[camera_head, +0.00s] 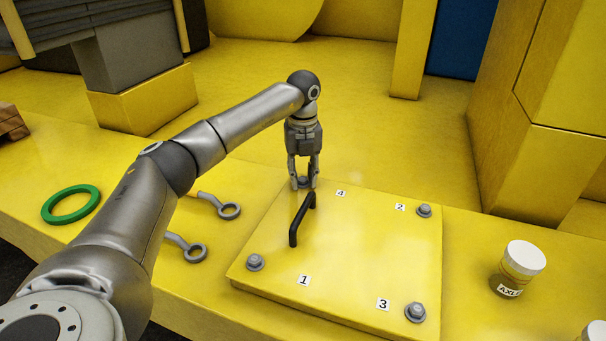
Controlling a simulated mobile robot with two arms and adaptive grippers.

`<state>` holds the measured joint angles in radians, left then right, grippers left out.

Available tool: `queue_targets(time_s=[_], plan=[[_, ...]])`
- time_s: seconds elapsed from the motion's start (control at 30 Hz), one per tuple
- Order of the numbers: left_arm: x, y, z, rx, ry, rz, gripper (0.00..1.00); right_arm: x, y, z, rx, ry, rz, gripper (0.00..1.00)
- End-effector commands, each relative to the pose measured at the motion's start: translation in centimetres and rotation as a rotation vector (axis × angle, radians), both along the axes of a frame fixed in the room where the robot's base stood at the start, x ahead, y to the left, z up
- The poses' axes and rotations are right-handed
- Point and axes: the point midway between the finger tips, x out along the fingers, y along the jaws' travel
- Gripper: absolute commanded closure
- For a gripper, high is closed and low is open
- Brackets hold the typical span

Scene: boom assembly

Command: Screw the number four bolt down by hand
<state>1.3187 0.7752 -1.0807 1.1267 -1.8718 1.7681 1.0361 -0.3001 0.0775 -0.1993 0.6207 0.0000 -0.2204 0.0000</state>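A square yellow cover plate (350,245) lies on the yellow surface, with number labels by its corners. The number four label (341,193) is at its far left corner. My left gripper (303,183) points straight down at that corner, its two fingers on either side of the grey number four bolt (303,182), seemingly shut on its head. The fingers hide much of this bolt, and how deep it sits cannot be seen. Bolts stand at the other corners: number one (255,262), number two (424,210) and number three (415,312). My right gripper is out of view.
A black handle (301,219) rises from the plate close to my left gripper. Two grey eye bolts (228,211) (195,252) and a green ring (71,204) lie left of the plate. A white-lidded jar (518,267) stands right. Yellow structure rises at the far right.

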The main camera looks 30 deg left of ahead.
Motion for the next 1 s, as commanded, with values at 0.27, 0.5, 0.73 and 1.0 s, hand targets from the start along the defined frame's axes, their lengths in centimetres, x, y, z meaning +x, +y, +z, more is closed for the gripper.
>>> queue_targets(time_s=[0.27,0.5,0.73,1.0], plan=[[0.0,0.0,0.1,0.000,0.000,0.000,1.00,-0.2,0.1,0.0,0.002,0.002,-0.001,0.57],[0.0,0.0,0.1,0.000,0.000,-0.042,1.00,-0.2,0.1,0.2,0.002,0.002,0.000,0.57],[0.0,0.1,0.2,-0.001,-0.001,-0.175,1.00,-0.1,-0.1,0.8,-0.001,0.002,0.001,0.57],[0.0,0.2,0.2,0.001,-0.002,-0.420,1.00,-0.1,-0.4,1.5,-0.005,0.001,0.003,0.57]])
